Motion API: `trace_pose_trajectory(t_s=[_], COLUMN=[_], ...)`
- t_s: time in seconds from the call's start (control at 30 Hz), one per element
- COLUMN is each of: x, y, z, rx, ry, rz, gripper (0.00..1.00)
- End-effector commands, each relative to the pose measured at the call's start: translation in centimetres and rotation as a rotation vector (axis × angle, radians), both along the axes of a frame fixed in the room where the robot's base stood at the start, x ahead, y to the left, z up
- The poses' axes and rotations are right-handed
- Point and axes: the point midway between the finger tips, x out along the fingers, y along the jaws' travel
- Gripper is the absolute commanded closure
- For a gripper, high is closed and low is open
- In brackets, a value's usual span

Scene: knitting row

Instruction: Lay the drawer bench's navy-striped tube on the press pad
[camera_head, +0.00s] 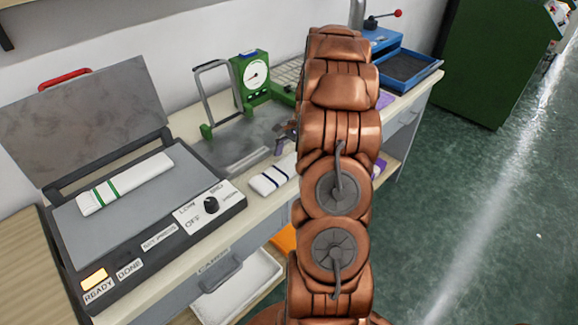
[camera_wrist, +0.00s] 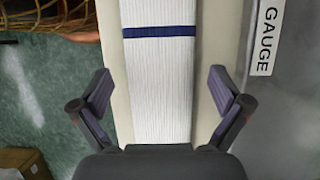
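A white ribbed tube with navy stripes (camera_head: 272,177) lies flat along the bench's front strip, right of the press; my arm hides its right end. In the wrist view this tube (camera_wrist: 158,75) runs up between my fingers, with one navy band across it. My gripper (camera_wrist: 160,82) is open, one finger on each side of the tube, with nothing gripped. In the head view my gripper (camera_head: 284,138) is mostly hidden by my arm. The press pad (camera_head: 140,225) is grey, under a raised lid (camera_head: 85,120). A white tube with green stripes (camera_head: 125,184) lies on the pad's back part.
The press's READY lamp (camera_head: 94,280) glows orange. A green dial gauge (camera_head: 255,75) stands on a grey plate behind the navy-striped tube. A GAUGE label (camera_wrist: 267,38) shows in the wrist view. A blue tray (camera_head: 408,68) sits at the far end. The pad's front part is clear.

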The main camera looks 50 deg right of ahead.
Motion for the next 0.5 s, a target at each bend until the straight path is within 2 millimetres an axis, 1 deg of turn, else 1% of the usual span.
trace_pose_trajectory(t_s=[0.03, 0.07, 0.43, 0.5], x=[0.00, 0.00, 0.00, 0.00], y=[0.00, 0.00, 0.00, -0.01], z=[0.00, 0.00, 0.01, 0.02], rx=[0.000, 0.000, 0.000, 0.000], ry=[0.000, 0.000, 0.000, 0.000], rz=[0.000, 0.000, 0.000, 0.000], gripper=[0.07, 0.10, 0.49, 0.49])
